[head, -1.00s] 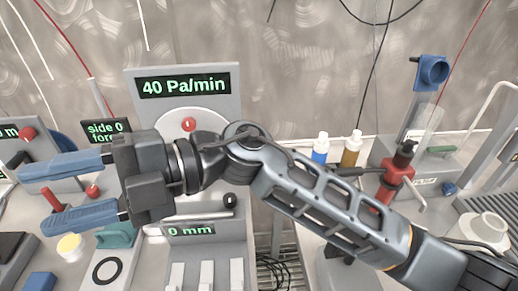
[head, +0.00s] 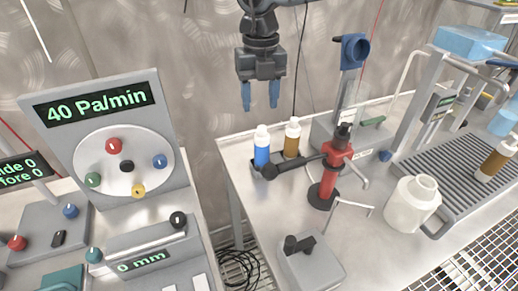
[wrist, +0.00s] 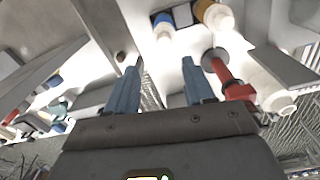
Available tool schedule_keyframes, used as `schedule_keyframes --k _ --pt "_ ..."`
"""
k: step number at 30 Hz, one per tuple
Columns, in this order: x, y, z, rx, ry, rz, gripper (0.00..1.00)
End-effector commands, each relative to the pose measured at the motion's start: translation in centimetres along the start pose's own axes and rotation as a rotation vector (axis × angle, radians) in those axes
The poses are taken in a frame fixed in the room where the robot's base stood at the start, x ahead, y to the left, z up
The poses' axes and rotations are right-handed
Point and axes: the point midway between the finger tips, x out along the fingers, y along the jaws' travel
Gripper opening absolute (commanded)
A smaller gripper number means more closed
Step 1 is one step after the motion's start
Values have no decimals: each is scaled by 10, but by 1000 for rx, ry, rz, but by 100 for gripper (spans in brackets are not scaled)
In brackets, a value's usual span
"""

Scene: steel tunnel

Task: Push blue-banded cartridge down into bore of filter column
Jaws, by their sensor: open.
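My gripper (head: 260,104) hangs in the air with its two blue fingers pointing down, open and empty. It is above and behind a blue bottle (head: 262,154) and an amber bottle (head: 291,143), both with white caps. In the wrist view the open fingers (wrist: 160,72) have nothing between them. I cannot pick out a blue-banded cartridge for certain.
A red device (head: 332,182) with a black top stands on the right bench (head: 240,160), near a white jar (head: 410,203) and a grey box with black knobs (head: 311,267). A gap with cables (head: 238,268) separates the benches.

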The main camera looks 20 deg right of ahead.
Motion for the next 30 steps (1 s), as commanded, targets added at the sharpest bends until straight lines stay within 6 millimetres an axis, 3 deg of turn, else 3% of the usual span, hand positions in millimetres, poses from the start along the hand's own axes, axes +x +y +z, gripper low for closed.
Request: schedule_keyframes --k 11,19,30 --pt "29 -8 4 10 -7 -17 53" --pt "67 -7 6 8 -6 -16 53" --pt "75 -8 6 8 -8 -16 50"
